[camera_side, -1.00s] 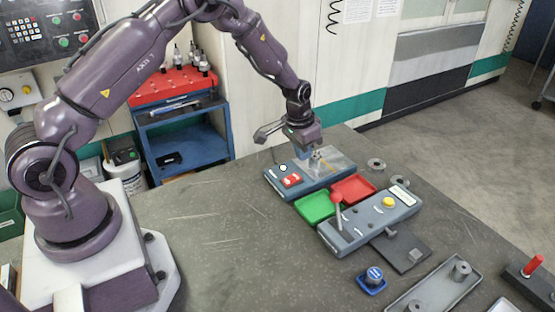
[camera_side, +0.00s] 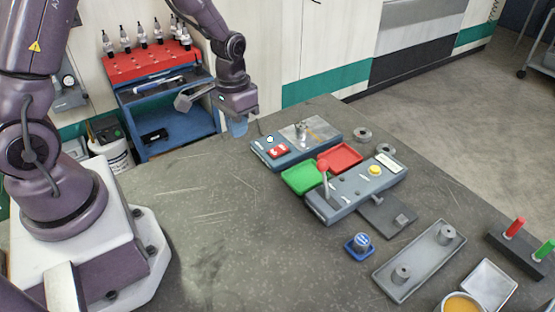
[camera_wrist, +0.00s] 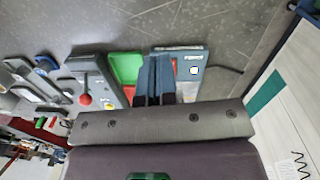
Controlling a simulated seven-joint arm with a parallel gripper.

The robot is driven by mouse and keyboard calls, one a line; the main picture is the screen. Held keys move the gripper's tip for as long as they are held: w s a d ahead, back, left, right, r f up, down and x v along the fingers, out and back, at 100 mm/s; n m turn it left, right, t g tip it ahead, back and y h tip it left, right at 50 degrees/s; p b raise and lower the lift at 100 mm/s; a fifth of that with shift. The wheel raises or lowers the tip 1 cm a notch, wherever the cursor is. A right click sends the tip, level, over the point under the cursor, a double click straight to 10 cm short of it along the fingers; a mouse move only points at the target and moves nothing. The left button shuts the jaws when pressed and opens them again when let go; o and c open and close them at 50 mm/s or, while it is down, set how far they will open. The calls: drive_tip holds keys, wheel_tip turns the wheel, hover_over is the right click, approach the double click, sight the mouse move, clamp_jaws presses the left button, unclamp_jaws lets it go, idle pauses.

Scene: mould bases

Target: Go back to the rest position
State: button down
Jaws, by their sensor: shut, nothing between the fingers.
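My gripper (camera_side: 238,130) hangs in the air above the left back part of the grey bench (camera_side: 190,222). It points down, shut and empty, left of and apart from the blue-grey fixture (camera_side: 274,159). In the wrist view my shut fingers (camera_wrist: 158,94) stand side by side in front of the green tray and part of the fixture. A small metal part (camera_side: 301,130) sits on the fixture's plate.
Right of my gripper are green (camera_side: 303,178) and red (camera_side: 341,156) trays and a lever box (camera_side: 355,190). A blue knob (camera_side: 360,245) and a grey mould base (camera_side: 419,262) lie nearer the front. A blue cart (camera_side: 175,115) stands behind. The left bench top is clear.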

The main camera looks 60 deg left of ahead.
drive_tip(key=s+d+r+t, duration=0.3)
drive_tip(key=s+r, duration=0.4)
drive_tip(key=r, duration=0.4)
drive_tip(key=s+d+r+m+t, duration=0.1)
drive_tip(key=s+d+r+t, duration=0.1)
drive_tip(key=s+r, duration=0.4)
wheel_tip(320, 180, up, 5)
drive_tip(key=shift+s+d+r+t+y, duration=0.1)
drive_tip(key=shift+s+d+t+y, duration=0.25)
drive_tip(key=shift+d, duration=0.2)
drive_tip(key=shift+a, duration=0.1)
